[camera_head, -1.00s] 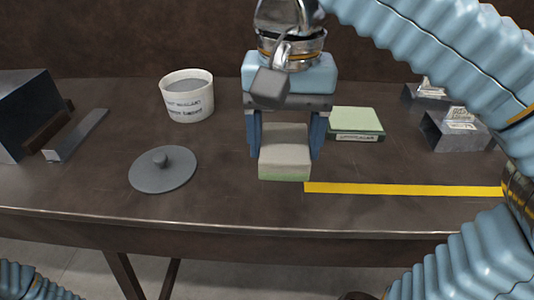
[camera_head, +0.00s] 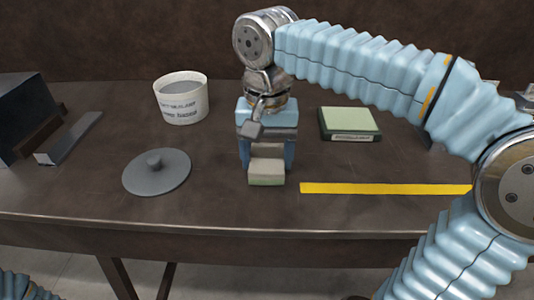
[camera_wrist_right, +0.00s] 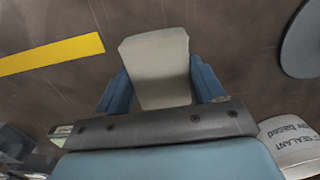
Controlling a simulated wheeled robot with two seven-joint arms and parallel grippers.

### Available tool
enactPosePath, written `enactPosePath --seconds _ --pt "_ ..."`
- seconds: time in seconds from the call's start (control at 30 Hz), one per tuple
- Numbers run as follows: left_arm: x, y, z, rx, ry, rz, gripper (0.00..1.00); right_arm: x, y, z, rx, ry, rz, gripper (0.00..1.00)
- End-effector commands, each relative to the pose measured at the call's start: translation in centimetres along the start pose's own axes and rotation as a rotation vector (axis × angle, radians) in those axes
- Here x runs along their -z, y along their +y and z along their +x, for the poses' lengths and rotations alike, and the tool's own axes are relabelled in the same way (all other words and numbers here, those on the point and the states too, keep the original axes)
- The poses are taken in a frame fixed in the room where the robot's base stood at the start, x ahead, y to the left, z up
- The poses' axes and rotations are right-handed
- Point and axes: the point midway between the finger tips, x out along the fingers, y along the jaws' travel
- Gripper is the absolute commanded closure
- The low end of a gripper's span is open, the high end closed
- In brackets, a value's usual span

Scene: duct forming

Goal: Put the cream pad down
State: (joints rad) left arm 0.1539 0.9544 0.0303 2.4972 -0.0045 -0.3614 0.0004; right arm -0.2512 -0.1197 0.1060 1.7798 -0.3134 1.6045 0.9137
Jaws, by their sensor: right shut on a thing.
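The cream pad (camera_head: 266,168), a small block with a pale green lower layer, is between the blue fingers of my right gripper (camera_head: 267,160). The gripper points down and is shut on the pad. The pad is low over the table, just left of the yellow strip's left end; I cannot tell if it touches the tabletop. In the right wrist view the pad (camera_wrist_right: 157,65) sits squarely between both fingers. My left gripper is out of view; only a bit of its arm shows at the bottom left.
A green pad (camera_head: 348,122) on a labelled dark base stands right of the gripper. A yellow strip (camera_head: 385,189) lies at the front. A sealant tub (camera_head: 182,103), a grey knobbed lid (camera_head: 157,174) and metal pieces (camera_head: 68,140) are to the left. Bare table surrounds the held pad.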

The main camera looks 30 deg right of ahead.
Motion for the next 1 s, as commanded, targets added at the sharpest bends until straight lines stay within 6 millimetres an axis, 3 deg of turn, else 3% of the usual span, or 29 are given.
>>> enactPosePath --seconds 0.23,0.27,0.4,0.77,1.0 --pt "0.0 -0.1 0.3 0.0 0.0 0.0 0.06 0.0 0.0 0.4 0.0 0.0 0.0 0.62" --pt "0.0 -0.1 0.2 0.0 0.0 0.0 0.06 0.0 0.0 0.3 0.001 0.0 0.0 0.27" --pt "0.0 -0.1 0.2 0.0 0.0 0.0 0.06 0.0 0.0 0.2 0.0 0.0 0.0 0.06" --pt "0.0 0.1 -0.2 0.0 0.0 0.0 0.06 0.0 0.0 -0.5 0.001 0.0 0.0 0.06" --pt "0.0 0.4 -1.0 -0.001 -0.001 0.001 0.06 0.0 -0.1 -5.3 0.004 0.002 0.0 0.06"
